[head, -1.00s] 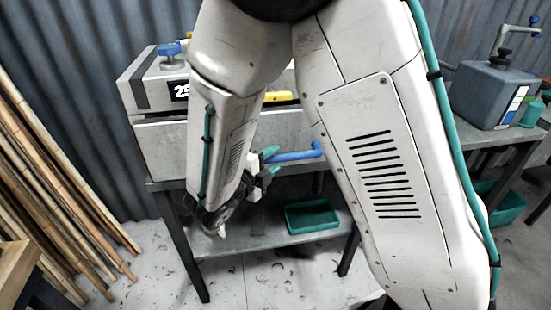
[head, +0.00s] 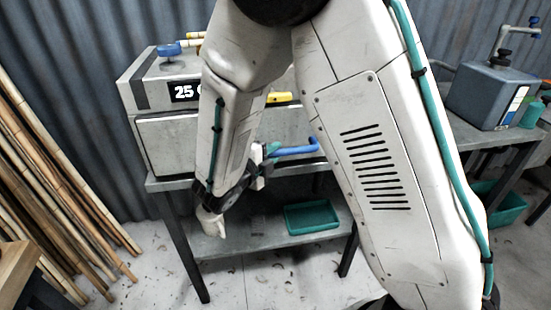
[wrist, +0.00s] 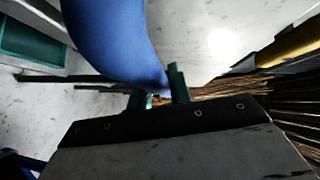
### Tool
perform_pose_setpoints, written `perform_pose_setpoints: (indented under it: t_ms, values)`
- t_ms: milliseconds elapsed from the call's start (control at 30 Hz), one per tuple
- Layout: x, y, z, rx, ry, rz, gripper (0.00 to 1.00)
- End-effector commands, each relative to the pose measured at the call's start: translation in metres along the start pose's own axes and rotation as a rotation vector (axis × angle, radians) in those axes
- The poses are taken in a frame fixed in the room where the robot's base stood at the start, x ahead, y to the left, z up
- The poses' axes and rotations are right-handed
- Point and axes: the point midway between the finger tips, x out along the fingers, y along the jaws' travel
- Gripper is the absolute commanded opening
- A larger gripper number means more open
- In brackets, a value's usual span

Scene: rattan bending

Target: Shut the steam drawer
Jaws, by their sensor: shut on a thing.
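The steam drawer (head: 172,142) is the grey front of the metal steam box, below the display reading 25. Its blue bar handle (head: 296,149) sticks out in front. My gripper (head: 270,150) is at the left part of the handle, its teal fingers partly hidden behind my wrist. In the wrist view, the blue handle (wrist: 120,35) runs down to the teal fingertips (wrist: 160,88), which are shut on its end. My arm covers part of the drawer front, so I cannot tell how far it stands open.
A teal tray (head: 312,218) sits on the lower shelf of the metal stand. Bamboo or rattan poles (head: 60,190) lean at the left. A grey tank (head: 490,95) stands on the bench at right. The floor before the stand is mostly clear, with scattered shavings.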

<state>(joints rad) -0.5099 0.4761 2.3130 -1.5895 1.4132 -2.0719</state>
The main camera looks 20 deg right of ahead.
Motion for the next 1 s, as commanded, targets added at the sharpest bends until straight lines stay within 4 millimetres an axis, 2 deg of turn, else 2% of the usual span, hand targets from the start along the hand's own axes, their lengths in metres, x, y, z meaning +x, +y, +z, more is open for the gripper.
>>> perform_pose_setpoints:
  t_ms: [100,367,400,433,467,767,867,1000]
  values:
    - [0.012,-0.003,0.011,0.001,-0.001,0.001,0.00]
    - [0.013,-0.004,0.013,0.002,-0.003,0.000,0.00]
    - [0.013,-0.004,0.013,0.002,-0.003,0.000,0.31]
    - [0.013,-0.004,0.013,0.002,-0.002,0.000,0.39]
    - [0.013,-0.004,0.013,0.002,-0.002,0.000,0.41]
    - [0.010,-0.004,0.013,0.001,-0.003,0.000,0.41]
    - [0.000,-0.004,0.013,0.001,-0.005,0.000,0.41]
    - [-0.025,-0.004,0.013,0.001,-0.007,-0.001,0.41]
